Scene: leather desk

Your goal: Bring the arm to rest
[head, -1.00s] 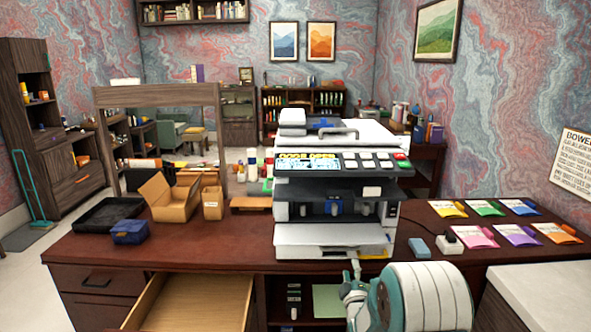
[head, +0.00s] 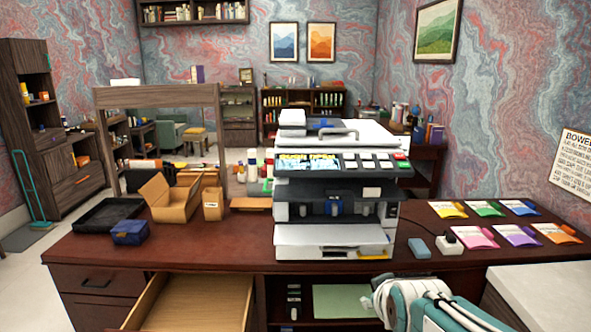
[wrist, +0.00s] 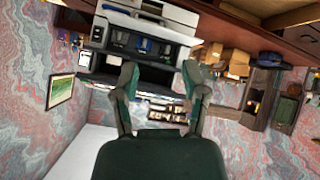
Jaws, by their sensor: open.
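My arm shows at the bottom right of the head view (head: 420,305), white and teal, low in front of the desk's front edge. My gripper (wrist: 160,80) shows in the wrist view with its two dark green fingers spread apart. Nothing is between the fingers. The wrist view is upside down, with the printer (wrist: 145,40) beyond the fingers. I cannot make out the fingers in the head view.
The printer (head: 335,190) stands mid-desk. An open drawer (head: 195,302) juts out at lower left. Coloured packets (head: 475,237), a blue block (head: 419,248) and a white plug-like item (head: 449,245) lie on the right. A pale cabinet (head: 550,290) stands at lower right.

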